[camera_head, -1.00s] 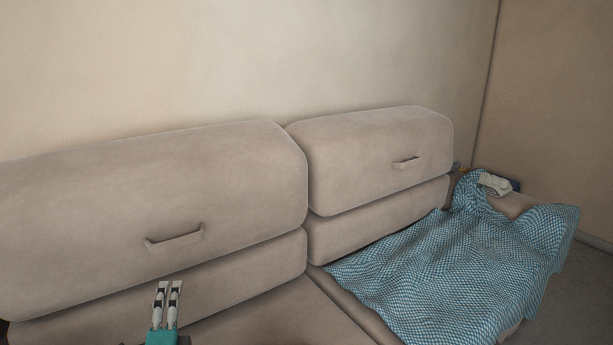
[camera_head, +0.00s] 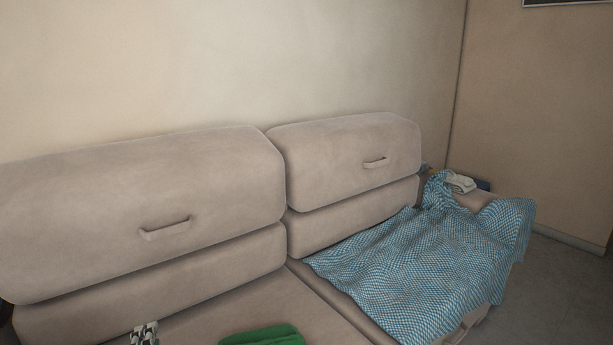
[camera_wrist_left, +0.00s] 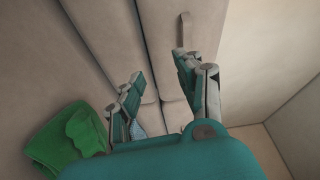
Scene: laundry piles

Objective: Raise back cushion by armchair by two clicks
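Two beige back cushions stand along the wall: a left one (camera_head: 150,200) and a right one (camera_head: 345,155). Each has a fabric handle on its front, the left handle (camera_head: 165,229) and the right handle (camera_head: 375,162). Both upper cushions sit above lower backrest sections. I cannot identify an armchair in these views. My left gripper (camera_head: 145,333) shows only its fingertips at the bottom edge of the head view. In the left wrist view, its fingers (camera_wrist_left: 165,95) are spread and empty, with a cushion handle (camera_wrist_left: 183,32) near the right finger. My right gripper is not in view.
A blue-white checked cloth (camera_head: 425,265) drapes over the sofa's right part. A white item (camera_head: 460,182) lies at the far-right end. A green cloth (camera_head: 263,336) lies at the bottom, also in the left wrist view (camera_wrist_left: 65,140). Floor is clear at right.

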